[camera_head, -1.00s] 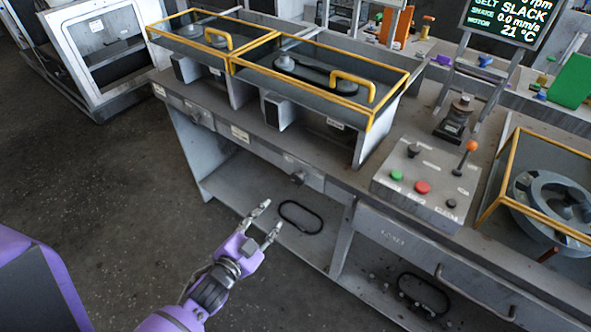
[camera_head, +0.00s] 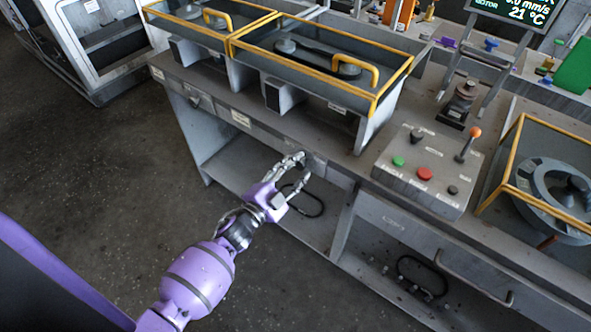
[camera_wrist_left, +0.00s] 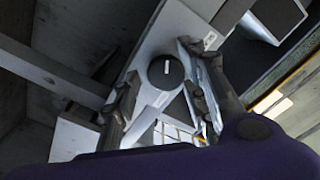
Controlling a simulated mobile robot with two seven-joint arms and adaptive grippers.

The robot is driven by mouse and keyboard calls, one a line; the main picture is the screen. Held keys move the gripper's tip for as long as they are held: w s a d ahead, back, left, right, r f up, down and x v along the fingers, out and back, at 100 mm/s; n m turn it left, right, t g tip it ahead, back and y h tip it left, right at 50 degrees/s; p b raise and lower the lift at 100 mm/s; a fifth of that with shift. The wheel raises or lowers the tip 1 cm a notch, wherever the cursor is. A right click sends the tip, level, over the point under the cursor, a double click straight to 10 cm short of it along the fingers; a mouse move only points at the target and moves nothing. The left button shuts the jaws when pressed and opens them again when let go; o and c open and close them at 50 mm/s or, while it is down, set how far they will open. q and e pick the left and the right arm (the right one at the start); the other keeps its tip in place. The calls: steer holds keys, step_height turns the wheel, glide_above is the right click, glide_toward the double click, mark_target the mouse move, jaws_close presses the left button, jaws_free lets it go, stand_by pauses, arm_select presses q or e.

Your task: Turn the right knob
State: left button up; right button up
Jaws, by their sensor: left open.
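The right knob (camera_wrist_left: 166,71) is a round dark knob with a white mark, on the grey front panel of the bench. In the left wrist view it shows between the two fingers, apart from both. In the head view the right knob (camera_head: 313,161) is partly hidden behind my fingertips. My left gripper (camera_head: 303,167) is open and empty, with its fingertips close in front of the knob. It also shows in the left wrist view (camera_wrist_left: 159,63), one finger on each side of the knob. My right gripper is not in view.
The bench carries yellow-framed covers (camera_head: 300,55) above the knob panel. A control box (camera_head: 425,175) with green and red buttons stands to the right. A lower shelf (camera_head: 245,165) lies below the panel. The floor (camera_head: 120,190) at left is clear.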

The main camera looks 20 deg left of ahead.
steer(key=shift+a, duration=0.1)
arm_select(q)
steer(key=shift+c, duration=0.6)
steer(key=shift+f, duration=0.15)
jaws_close()
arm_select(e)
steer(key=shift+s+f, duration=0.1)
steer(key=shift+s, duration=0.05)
